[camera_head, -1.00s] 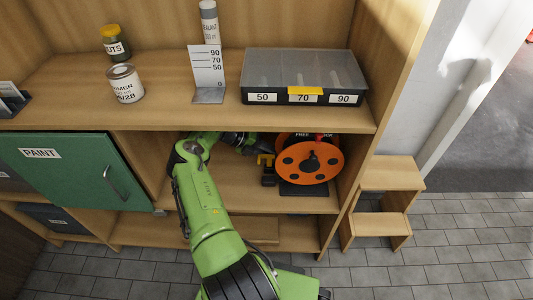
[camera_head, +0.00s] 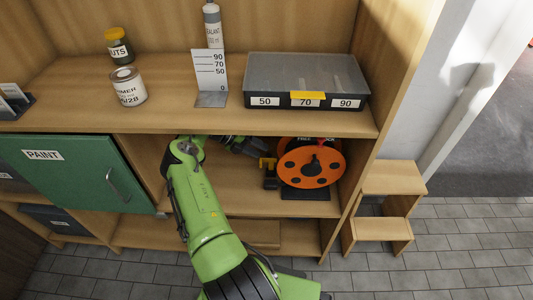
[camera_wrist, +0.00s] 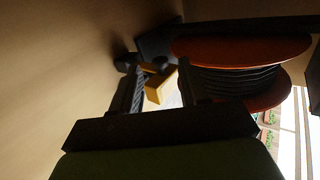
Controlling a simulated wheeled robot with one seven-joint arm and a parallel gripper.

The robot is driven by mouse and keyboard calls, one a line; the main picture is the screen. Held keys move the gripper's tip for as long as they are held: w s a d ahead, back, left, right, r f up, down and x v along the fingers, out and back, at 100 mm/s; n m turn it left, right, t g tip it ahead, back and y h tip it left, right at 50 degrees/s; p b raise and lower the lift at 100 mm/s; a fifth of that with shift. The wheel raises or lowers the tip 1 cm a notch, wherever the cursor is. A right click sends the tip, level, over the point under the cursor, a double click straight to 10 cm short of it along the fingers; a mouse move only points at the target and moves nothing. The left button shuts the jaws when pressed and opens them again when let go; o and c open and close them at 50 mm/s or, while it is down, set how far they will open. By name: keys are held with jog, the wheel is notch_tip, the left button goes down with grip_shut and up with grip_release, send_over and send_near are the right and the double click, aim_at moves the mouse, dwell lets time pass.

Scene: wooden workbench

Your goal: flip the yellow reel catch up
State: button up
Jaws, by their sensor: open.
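The orange reel (camera_head: 330,165) stands upright on a dark base in the lower shelf bay. The yellow catch (camera_head: 267,163) is on a dark block at the reel's left side. In the wrist view the yellow catch (camera_wrist: 156,88) shows between the two dark fingers of my gripper (camera_wrist: 162,72), with the reel (camera_wrist: 240,48) to the right. I cannot tell whether either finger touches the catch. My gripper is open. In the head view it reaches in from the left, just under the upper shelf, with its fingertips partly hidden near the reel and the catch.
The upper shelf edge (camera_head: 240,122) hangs close above my gripper. The bay's right side panel (camera_head: 355,185) is near the reel. A green PAINT door (camera_head: 80,175) stands left of my arm. A lidded organizer (camera_head: 300,75), a can (camera_head: 128,88) and a gauge plate (camera_head: 210,75) stand above.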

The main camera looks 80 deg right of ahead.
jog(key=shift+v, duration=1.15)
